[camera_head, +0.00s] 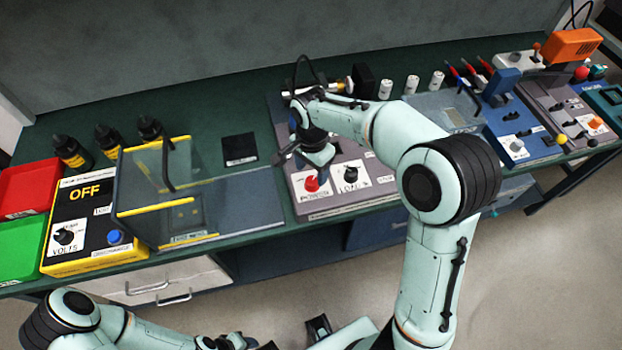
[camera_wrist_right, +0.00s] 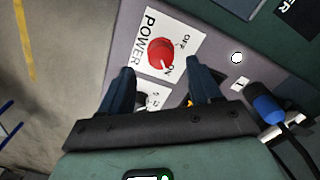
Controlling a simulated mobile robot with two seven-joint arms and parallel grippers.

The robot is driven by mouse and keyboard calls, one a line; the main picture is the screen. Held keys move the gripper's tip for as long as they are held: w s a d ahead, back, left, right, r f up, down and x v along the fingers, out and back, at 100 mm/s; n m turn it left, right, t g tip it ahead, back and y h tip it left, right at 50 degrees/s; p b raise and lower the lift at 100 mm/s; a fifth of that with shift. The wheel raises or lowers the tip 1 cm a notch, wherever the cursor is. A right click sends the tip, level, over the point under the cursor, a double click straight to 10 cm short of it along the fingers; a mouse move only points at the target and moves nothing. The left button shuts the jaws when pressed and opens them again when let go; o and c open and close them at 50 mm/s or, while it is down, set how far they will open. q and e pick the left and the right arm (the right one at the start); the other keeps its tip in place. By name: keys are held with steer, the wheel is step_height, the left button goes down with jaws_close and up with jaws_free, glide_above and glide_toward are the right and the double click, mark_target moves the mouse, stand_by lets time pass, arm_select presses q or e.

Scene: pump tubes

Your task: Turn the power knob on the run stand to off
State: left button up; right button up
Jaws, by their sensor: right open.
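The red power knob (camera_head: 311,184) sits on a white label at the front left of the grey run stand (camera_head: 318,209). In the right wrist view the red knob (camera_wrist_right: 161,52) is on a label reading POWER, with OFF and ON marked; its pointer setting is not clear. My right gripper (camera_head: 303,157) is over the stand, just behind the knob in the head view. In the wrist view its open fingers (camera_wrist_right: 159,68) stand either side of the knob's line, apart from it, with nothing between them. My left gripper (camera_head: 232,341) is low at the bottom edge, partly cut off.
A black knob (camera_head: 351,174) is close to the right of the red one. A clear-lidded box (camera_head: 150,212) stands left, beside a yellow-black OFF unit (camera_head: 80,235). A blue connector (camera_wrist_right: 264,103) with a cable is near the right finger. Other devices fill the bench's right.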

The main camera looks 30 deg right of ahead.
mark_target(312, 181)
step_height(312, 181, down, 5)
steer(key=shift+f, duration=0.1)
stand_by(0.3)
steer(key=c, duration=1)
